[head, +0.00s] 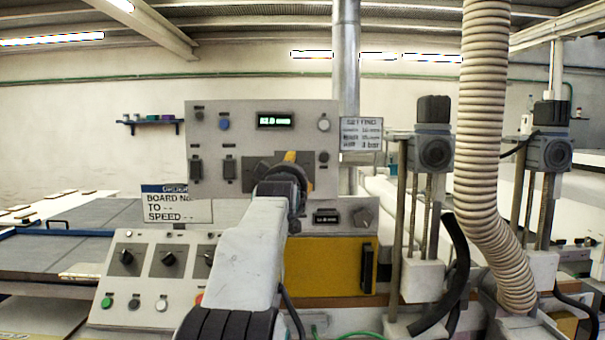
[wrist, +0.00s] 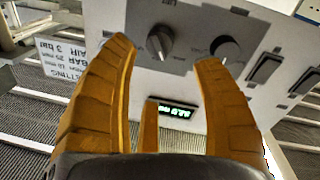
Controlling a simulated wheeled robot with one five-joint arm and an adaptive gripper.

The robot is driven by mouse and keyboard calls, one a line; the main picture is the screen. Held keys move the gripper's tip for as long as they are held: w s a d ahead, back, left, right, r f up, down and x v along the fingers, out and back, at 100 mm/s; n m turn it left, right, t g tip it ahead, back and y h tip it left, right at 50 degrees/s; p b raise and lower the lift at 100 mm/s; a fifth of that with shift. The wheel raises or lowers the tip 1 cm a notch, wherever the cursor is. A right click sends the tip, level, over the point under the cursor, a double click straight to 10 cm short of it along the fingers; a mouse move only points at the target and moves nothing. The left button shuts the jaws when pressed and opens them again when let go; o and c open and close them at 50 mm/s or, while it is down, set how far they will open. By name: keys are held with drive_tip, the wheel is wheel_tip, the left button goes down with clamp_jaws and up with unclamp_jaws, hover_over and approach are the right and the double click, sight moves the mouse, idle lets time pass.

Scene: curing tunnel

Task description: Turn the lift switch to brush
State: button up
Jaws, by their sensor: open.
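A grey upright control panel (head: 235,125) stands ahead of me. In the wrist view, where the panel shows upside down, a dark plate on it carries two rotary knobs. One knob (wrist: 160,43) lies between my fingertips; the other knob (wrist: 225,50) is beside the right finger. Their labels are too small to read, so I cannot tell which is the lift switch. My gripper (wrist: 165,54) is open with orange fingers spread, and no grip on a knob shows. In the head view my gripper (head: 290,158) covers most of the plate (head: 255,170).
A sloped console (head: 150,275) with knobs stands lower left. A ribbed hose (head: 487,130) hangs at right.

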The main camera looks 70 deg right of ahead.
drive_tip(key=shift+w+d+f+n+p, duration=0.1)
drive_tip(key=shift+w+d+n+p, duration=0.35)
drive_tip(key=shift+d, duration=0.75)
drive_tip(key=shift+w+d+f+n+p, duration=0.1)
drive_tip(key=shift+w+d+n+p, duration=0.1)
drive_tip(key=shift+d+n+p, duration=0.75)
drive_tip(key=shift+w+d+n+p, duration=0.25)
drive_tip(key=shift+d+p, duration=0.25)
drive_tip(key=shift+d, duration=0.95)
drive_tip(key=shift+r, duration=0.1)
drive_tip(key=c, duration=1.2)
drive_tip(key=shift+w+a+n+b, duration=0.1)
drive_tip(key=shift+n+b, duration=0.45)
drive_tip(key=shift+n, duration=1.8)
